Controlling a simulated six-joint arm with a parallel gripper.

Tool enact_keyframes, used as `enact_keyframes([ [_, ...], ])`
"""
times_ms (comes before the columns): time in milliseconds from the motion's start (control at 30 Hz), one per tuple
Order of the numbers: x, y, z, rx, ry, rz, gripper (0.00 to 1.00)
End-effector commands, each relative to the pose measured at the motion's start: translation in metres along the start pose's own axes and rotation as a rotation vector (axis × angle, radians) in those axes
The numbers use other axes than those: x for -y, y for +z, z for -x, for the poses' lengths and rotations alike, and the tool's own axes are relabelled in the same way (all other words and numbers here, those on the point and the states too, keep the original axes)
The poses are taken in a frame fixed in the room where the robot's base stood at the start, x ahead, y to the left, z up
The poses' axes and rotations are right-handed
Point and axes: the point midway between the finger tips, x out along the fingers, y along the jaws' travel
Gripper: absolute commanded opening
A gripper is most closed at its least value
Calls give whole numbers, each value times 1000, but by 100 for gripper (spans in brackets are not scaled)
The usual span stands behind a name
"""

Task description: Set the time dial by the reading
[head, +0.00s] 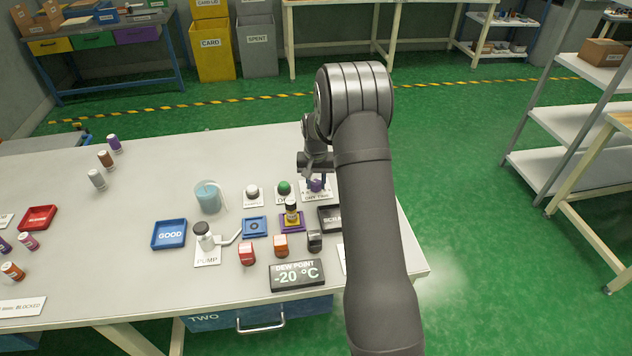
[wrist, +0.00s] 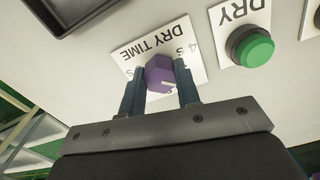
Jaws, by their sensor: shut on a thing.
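The time dial (head: 316,185) is a purple knob on a white plate marked DRY TIME. It also shows in the wrist view (wrist: 158,74), with the plate (wrist: 150,48) around it and partly hidden marks, one of them reading 4 S. My gripper (wrist: 160,90) is shut on the dial, one finger on each side. In the head view my gripper (head: 316,178) points down at the dial, and my arm hides the space to its right. The reading display (head: 297,275) near the table's front edge says DEW POINT -20 °C.
A green DRY button (head: 284,187) and a white button (head: 252,191) stand left of the dial.

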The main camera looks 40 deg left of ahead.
Motion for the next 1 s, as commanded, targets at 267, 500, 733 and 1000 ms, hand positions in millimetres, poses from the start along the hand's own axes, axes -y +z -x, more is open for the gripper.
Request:
enact_keyframes([
  [267, 1, 0, 0, -1, 0, -250, 7],
  [500, 1, -1, 0, -2, 0, -476, 7],
  [733, 1, -1, 0, -2, 0, -660, 7],
  [1000, 1, -1, 0, -2, 0, -802, 7],
])
